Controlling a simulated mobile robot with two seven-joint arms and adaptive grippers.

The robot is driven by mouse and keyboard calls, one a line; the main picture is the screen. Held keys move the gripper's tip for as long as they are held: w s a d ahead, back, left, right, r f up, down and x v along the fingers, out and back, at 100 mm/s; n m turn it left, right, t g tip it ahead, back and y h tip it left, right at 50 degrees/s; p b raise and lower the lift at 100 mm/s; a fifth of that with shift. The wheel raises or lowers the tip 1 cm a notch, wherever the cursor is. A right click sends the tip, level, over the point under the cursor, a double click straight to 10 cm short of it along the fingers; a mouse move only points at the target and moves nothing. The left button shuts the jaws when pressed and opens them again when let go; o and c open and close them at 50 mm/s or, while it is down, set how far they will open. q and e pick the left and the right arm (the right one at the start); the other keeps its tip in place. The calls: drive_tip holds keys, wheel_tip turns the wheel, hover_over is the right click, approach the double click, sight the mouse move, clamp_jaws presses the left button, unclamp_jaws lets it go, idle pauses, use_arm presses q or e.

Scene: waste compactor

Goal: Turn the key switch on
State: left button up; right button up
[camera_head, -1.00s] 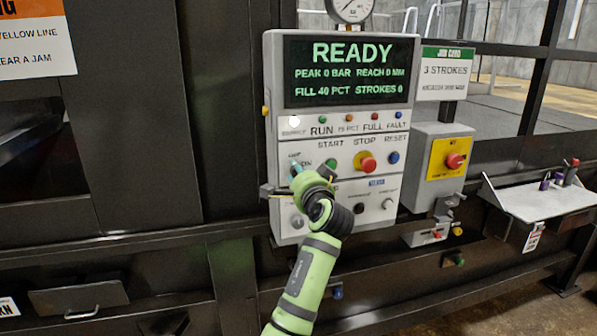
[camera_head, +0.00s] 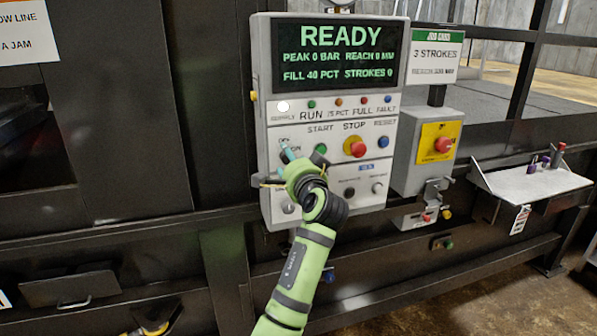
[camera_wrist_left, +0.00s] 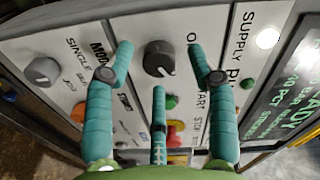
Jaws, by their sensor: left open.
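The grey control panel (camera_head: 262,180) stands upright ahead, with a READY display (camera_head: 338,55). A dark round knob with a pale mark (camera_wrist_left: 158,58), beside the SUPPLY lettering, looks like the key switch. In the head view it is mostly hidden by my left gripper (camera_head: 288,153), which is in front of the panel's left side. In the left wrist view my left gripper (camera_wrist_left: 160,62) is open, with teal fingers spread on both sides of the knob and a third finger below. Whether any finger touches the knob cannot be told. My right gripper is not in view.
Close by are a green start button (camera_head: 320,149), a red stop button (camera_head: 357,148) and a blue reset button (camera_head: 383,142). A grey mode knob (camera_wrist_left: 42,71) is also near. A yellow-backed red button box (camera_head: 437,143) and a shelf (camera_head: 530,182) stand to the right.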

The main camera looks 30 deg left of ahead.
use_arm(q)
drive_tip(key=v, duration=1)
drive_tip(key=shift+d, duration=0.15)
